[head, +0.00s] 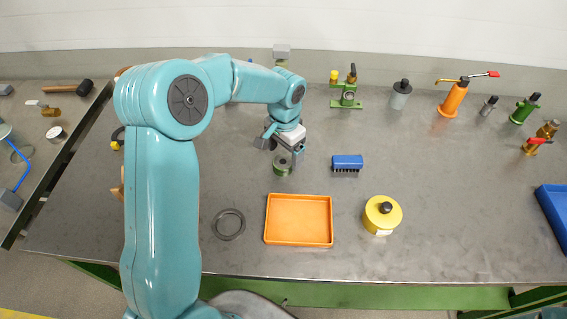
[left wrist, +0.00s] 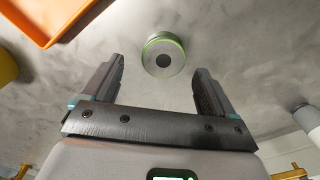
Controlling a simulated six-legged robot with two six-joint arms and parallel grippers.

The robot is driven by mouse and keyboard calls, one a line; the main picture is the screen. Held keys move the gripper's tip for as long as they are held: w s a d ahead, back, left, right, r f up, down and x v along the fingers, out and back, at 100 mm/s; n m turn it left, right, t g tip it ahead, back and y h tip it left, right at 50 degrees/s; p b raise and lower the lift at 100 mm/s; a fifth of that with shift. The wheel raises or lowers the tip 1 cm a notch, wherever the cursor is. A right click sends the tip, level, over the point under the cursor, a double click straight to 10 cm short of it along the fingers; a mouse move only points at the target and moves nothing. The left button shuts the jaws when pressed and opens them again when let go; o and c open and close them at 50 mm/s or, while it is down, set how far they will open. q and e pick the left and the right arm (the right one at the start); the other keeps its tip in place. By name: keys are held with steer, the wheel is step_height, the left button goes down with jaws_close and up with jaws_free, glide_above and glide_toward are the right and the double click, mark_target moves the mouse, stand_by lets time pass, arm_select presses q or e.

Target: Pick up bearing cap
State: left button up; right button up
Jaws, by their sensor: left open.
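A small round piece (head: 283,167), grey on top with a green side and a dark centre, stands on the metal table behind the orange tray; I take it as the bearing cap. It also shows in the left wrist view (left wrist: 163,56), top face toward the camera. My left gripper (head: 284,150) is just above it in the head view and partly covers it. In the left wrist view the jaws (left wrist: 160,72) are apart and empty. The round piece lies beyond the fingertips, roughly centred between them, with no contact visible. My right gripper is not in view.
The orange tray (head: 299,240) is empty. A blue brush-like block (head: 347,162) stands right of the gripper. A yellow round part (head: 382,215) and a dark ring (head: 228,224) lie nearer the front. Several bottles and valves line the back right.

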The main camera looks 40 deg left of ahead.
mark_target(283, 162)
arm_select(q)
steer(key=shift+s+a+f, duration=0.1)
steer(key=shift+a+f, duration=0.05)
steer(key=shift+f, duration=0.5)
steer(key=shift+s+a+f, duration=0.1)
steer(key=shift+f, duration=0.5)
steer(key=shift+w+f, duration=0.15)
steer(key=shift+f, duration=0.2)
steer(key=shift+d, duration=0.1)
steer(key=c, duration=1.4)
steer(key=shift+o, duration=0.2)
steer(key=shift+r, duration=0.1)
